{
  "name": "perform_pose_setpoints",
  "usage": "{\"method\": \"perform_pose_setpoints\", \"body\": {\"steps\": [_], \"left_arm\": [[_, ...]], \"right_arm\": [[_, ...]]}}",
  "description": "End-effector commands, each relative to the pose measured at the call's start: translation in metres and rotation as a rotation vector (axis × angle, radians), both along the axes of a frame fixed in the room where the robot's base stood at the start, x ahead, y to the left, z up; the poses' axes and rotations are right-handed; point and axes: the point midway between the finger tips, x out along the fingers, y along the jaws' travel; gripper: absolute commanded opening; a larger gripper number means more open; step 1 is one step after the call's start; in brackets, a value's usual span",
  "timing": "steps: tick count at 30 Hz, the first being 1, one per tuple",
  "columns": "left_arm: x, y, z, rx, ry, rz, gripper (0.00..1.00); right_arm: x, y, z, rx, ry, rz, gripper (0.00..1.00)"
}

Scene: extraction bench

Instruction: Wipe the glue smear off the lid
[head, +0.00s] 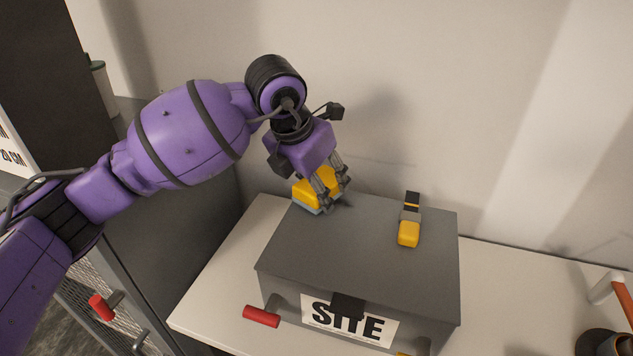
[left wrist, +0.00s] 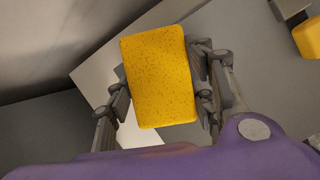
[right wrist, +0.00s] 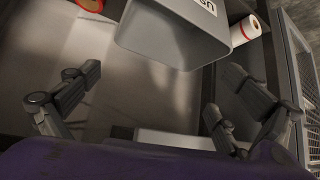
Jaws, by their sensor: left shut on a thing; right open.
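A yellow sponge (head: 309,192) with a grey-blue underside is in my left gripper (head: 333,190), at the back left corner of the grey box's lid (head: 345,238). In the left wrist view the sponge (left wrist: 160,75) sits between both fingers. It is at or just above the lid; I cannot tell whether it touches. A small dark patch shows on the lid right beside the sponge; I cannot tell whether it is the glue smear or shadow. My right gripper (right wrist: 160,85) is open and empty, away from the lid.
A yellow-and-black tool (head: 409,232) lies on the lid's right part. The box stands on a white bench (head: 220,285). A red-handled object (head: 261,316) is by its front left. In the right wrist view, a grey bin (right wrist: 165,45) and a paper roll (right wrist: 245,30) are beyond the fingers.

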Motion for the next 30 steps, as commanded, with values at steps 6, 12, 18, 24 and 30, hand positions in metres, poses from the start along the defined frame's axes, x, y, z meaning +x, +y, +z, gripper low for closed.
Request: {"method": "perform_pose_setpoints", "body": {"steps": [6,12,18,24,30], "left_arm": [[-0.007,-0.019,0.003,-0.001,-0.002,-0.004,0.28],[-0.01,-0.031,0.002,-0.001,-0.001,-0.002,0.28],[-0.012,-0.038,0.001,-0.001,-0.001,-0.002,0.28],[-0.018,-0.055,0.0,0.0,-0.001,-0.004,0.28],[-0.022,-0.066,-0.003,0.0,0.001,-0.003,0.28]], "right_arm": [[0.008,0.001,0.009,0.004,-0.019,-0.006,0.99],[0.011,0.0,0.014,0.002,-0.027,-0.004,0.99],[0.013,-0.002,0.016,-0.003,-0.031,0.001,0.99],[0.017,-0.003,0.023,-0.007,-0.043,0.005,0.99],[0.02,-0.004,0.026,-0.008,-0.05,0.006,0.99]]}}
